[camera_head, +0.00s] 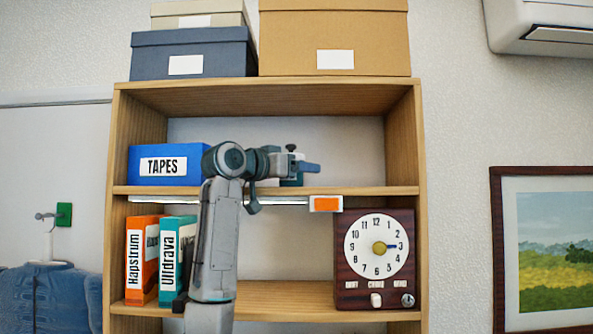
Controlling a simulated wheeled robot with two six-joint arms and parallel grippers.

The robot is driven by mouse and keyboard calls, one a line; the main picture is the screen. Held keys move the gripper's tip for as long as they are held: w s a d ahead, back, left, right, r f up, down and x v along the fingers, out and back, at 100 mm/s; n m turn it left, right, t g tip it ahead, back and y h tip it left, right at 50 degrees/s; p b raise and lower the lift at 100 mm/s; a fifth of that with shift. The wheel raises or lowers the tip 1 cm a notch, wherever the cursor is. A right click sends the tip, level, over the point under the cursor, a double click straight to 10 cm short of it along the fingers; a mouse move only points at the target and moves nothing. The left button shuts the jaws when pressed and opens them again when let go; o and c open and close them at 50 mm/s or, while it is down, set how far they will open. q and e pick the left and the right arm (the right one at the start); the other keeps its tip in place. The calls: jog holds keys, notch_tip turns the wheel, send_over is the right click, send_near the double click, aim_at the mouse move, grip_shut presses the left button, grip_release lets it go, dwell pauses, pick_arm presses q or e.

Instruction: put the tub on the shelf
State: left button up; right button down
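A blue box labelled TAPES (164,166) stands upright at the left end of the upper shelf (360,190). It is the only tub-like thing I see, and I cannot tell if it is the tub. My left arm rises from below in front of the bookcase and bends right at the upper shelf's height. My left gripper (304,168) is in front of the upper bay, right of the blue box. The wrist hides its fingers in part, and I cannot tell whether they are open or hold anything. My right gripper is out of view.
The upper shelf's right part looks clear. Below stand an orange binder (142,260), a teal binder (177,258) and a dark clock box (374,258). Blue-grey (193,53) and tan (334,35) boxes sit on top.

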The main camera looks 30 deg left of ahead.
pick_arm(q)
jog(key=shift+r, duration=0.15)
jog(key=b+v, duration=0.7)
jog(key=v, duration=0.5)
jog(key=shift+r, duration=0.1)
